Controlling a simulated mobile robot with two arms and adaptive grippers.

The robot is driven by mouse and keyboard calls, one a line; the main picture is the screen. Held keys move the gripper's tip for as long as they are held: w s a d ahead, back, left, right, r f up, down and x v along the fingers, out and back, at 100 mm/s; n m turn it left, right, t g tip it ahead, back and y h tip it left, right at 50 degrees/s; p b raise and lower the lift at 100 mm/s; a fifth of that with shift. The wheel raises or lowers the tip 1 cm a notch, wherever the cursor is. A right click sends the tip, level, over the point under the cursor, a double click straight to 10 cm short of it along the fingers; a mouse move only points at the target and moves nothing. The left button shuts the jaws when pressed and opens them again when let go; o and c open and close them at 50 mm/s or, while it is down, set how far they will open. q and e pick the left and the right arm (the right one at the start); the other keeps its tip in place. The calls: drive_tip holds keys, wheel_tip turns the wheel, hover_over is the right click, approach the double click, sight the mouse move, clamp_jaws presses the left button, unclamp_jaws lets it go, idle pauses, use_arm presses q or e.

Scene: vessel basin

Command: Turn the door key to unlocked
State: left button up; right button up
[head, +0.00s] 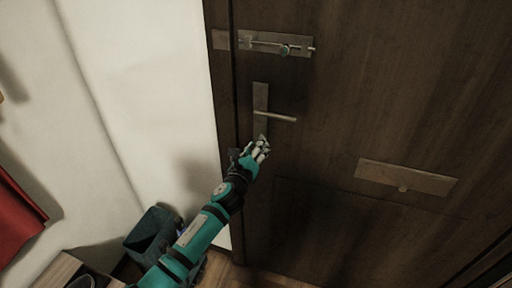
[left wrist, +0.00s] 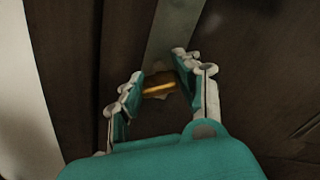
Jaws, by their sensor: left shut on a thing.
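The dark wooden door (head: 330,130) fills the right part of the head view. A metal lock plate (head: 260,97) with a lever handle (head: 276,117) is on its left side. My left gripper (head: 261,146) is at the lower end of that plate and hides the key there in the head view. In the left wrist view the brass-coloured key (left wrist: 159,89) lies between the two fingers of my left gripper (left wrist: 158,88), in front of the plate (left wrist: 172,38). The gripper is shut on the key, which looks nearly level, slightly tilted. My right gripper is not in view.
A sliding bolt (head: 276,45) is above the handle, and a metal mail flap (head: 405,178) is at the right. A dark bin (head: 150,230) stands at the lower left near my arm. A red cloth (head: 15,215) hangs at the far left.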

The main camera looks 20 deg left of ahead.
use_arm(q)
drive_tip(key=n, duration=0.5)
drive_tip(key=shift+n, duration=0.3)
drive_tip(key=n, duration=0.5)
drive_tip(key=shift+f+n, duration=0.1)
drive_tip(key=shift+n, duration=0.3)
drive_tip(key=o, duration=1.2)
drive_tip(key=shift+c, duration=0.2)
drive_tip(key=shift+s, duration=0.1)
drive_tip(key=s, duration=1.2)
drive_tip(key=shift+a, duration=0.25)
drive_tip(key=shift+w, duration=0.1)
